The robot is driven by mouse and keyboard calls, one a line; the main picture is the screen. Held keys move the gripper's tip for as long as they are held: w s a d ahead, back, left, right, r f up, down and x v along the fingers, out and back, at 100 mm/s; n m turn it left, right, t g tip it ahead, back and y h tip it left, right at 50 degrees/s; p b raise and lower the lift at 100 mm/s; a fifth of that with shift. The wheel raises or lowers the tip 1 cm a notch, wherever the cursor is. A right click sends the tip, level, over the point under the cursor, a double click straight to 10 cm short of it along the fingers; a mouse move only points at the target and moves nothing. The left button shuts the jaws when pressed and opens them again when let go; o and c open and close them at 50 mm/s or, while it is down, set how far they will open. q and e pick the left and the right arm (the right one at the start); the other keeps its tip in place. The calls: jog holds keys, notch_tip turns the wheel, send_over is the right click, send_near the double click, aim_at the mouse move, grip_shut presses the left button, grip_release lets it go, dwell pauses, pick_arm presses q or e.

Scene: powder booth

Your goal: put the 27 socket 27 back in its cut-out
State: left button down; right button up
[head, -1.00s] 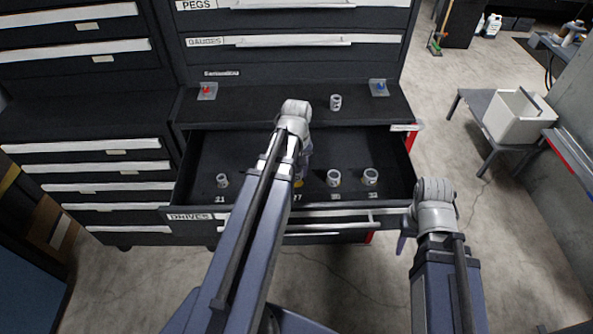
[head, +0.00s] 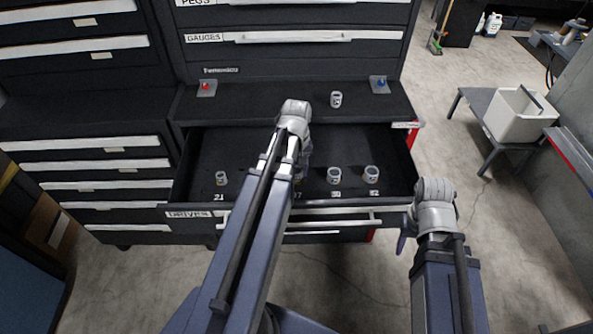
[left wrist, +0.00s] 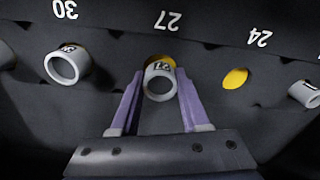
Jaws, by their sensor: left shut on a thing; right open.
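My left gripper (left wrist: 160,76) is shut on the 27 socket (left wrist: 159,88), a short grey ring, with one purple finger on each side. In the left wrist view the socket is right at the 27 cut-out (left wrist: 160,60), whose yellow floor shows past its far edge. I cannot tell whether the socket is above the cut-out or partly in it. In the head view my left arm mostly hides socket and cut-out. My right gripper (head: 402,244) is open and empty in front of the drawer's right corner.
The open drawer (head: 255,145) also holds the 21 socket (head: 221,178), the 30 socket (head: 334,175) and another socket (head: 371,174). The 24 cut-out (left wrist: 235,78) is empty, showing yellow. One loose socket (head: 336,99) stands on the ledge behind.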

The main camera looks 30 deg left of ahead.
pick_arm(q)
jog(key=shift+f, duration=0.2)
jog(key=shift+f+b, duration=0.25)
jog(key=shift+b, duration=0.2)
jog(key=shift+s, duration=0.1)
jog(key=shift+d, duration=0.1)
jog(key=shift+s+d+f+b, duration=0.2)
jog(key=shift+s+f+b, duration=0.1)
jog(key=shift+b, duration=0.4)
jog(key=shift+c, duration=1.8)
grip_release()
jog(key=shift+o, duration=0.2)
jog(key=shift+w+a+r+p, duration=0.1)
jog(key=shift+w+r+p, duration=0.05)
jog(key=shift+r+p, duration=0.3)
jog(key=shift+w+a+r+p, duration=0.1)
jog(key=shift+r+p, duration=0.1)
jog(key=shift+p, duration=0.35)
jog(key=r+p, duration=0.7)
jog(key=shift+s+d+r, duration=0.2)
jog(key=shift+s, duration=0.15)
